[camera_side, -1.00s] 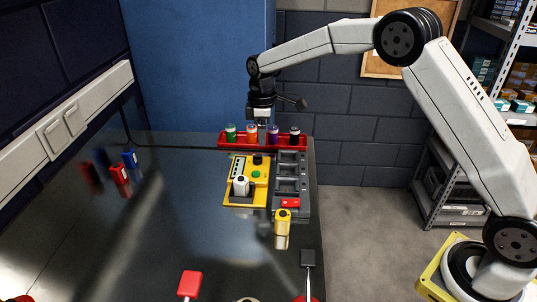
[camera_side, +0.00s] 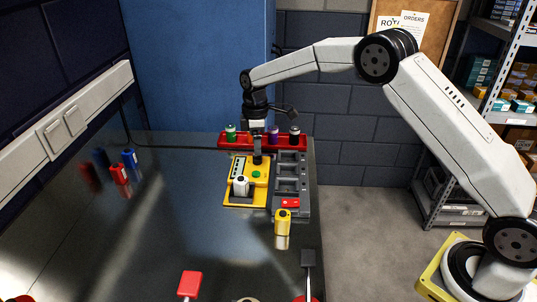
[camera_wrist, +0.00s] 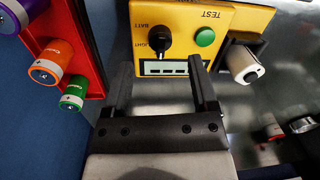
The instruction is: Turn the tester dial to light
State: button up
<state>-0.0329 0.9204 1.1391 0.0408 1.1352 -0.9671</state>
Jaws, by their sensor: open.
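The yellow tester (camera_side: 235,170) stands on the dark bench in the side view. In the wrist view the tester (camera_wrist: 220,15) shows a black dial (camera_wrist: 158,41), with BATT and LIGHT printed near it, a green button (camera_wrist: 204,37) and a small display (camera_wrist: 166,68). I cannot tell surely which label the dial points to. My gripper (camera_wrist: 160,72) is open and empty, its fingers spread on either side of the display, with the dial just beyond the fingertips. In the side view my gripper (camera_side: 258,152) is over the tester's back part and hides the dial.
A red rack (camera_side: 283,141) of coloured cells stands behind the tester. A white cylinder (camera_side: 241,186) sits in the tester's holder. A grey tray (camera_side: 288,170) with a red piece lies at its right, a yellow cylinder (camera_side: 282,229) in front.

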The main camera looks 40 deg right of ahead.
aim_at(257, 159)
jog(key=shift+s+a+f, duration=0.1)
jog(key=shift+f, duration=2.05)
grip_shut()
